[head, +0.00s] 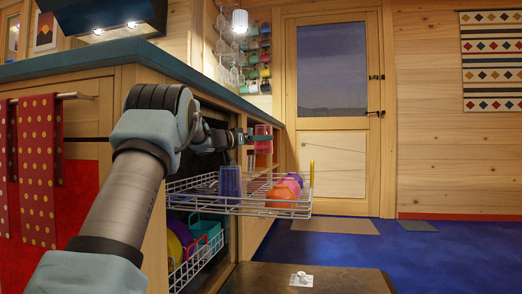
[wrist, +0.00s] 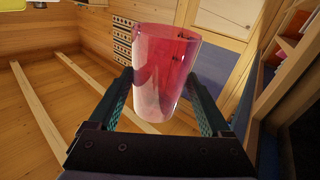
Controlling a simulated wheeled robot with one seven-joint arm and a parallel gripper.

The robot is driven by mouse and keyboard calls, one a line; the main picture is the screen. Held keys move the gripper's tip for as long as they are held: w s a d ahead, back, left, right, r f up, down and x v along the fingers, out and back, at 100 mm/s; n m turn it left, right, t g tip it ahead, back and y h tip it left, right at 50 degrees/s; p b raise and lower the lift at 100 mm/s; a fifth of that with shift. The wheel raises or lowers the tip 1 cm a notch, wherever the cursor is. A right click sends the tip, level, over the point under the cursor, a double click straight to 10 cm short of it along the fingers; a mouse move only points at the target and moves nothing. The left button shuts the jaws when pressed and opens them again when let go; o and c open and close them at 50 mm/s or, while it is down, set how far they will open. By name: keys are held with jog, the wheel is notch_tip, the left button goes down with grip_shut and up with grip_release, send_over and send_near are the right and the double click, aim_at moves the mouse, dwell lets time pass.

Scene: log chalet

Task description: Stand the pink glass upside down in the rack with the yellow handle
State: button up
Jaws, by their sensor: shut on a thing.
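The pink glass (head: 263,131) is held above the pulled-out upper wire rack (head: 245,208) in the head view. My gripper (head: 260,138) is shut on its sides. In the wrist view the glass (wrist: 165,75) sits between the two dark teal fingers of my gripper (wrist: 160,82), its wider end towards the top of the picture. The yellow handle (head: 312,173) stands at the rack's right end. The rack bears a blue glass (head: 230,181) at its left and orange, pink and purple cups at its right.
A lower rack (head: 200,262) holds plates and a teal item. The open dishwasher door (head: 330,278) lies below, with a small white thing on it. The counter (head: 180,68) runs behind my arm. Blue floor is clear at the right.

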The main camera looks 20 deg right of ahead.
jog(key=shift+s+f+b, duration=0.1)
jog(key=shift+f+b, duration=0.5)
jog(key=shift+f, duration=5.35)
jog(key=shift+a, duration=0.1)
jog(key=o, duration=1.5)
jog(key=shift+f, duration=0.1)
notch_tip(320, 180, up, 14)
jog(key=p, duration=0.6)
jog(key=shift+s, duration=0.15)
jog(key=shift+s, duration=0.1)
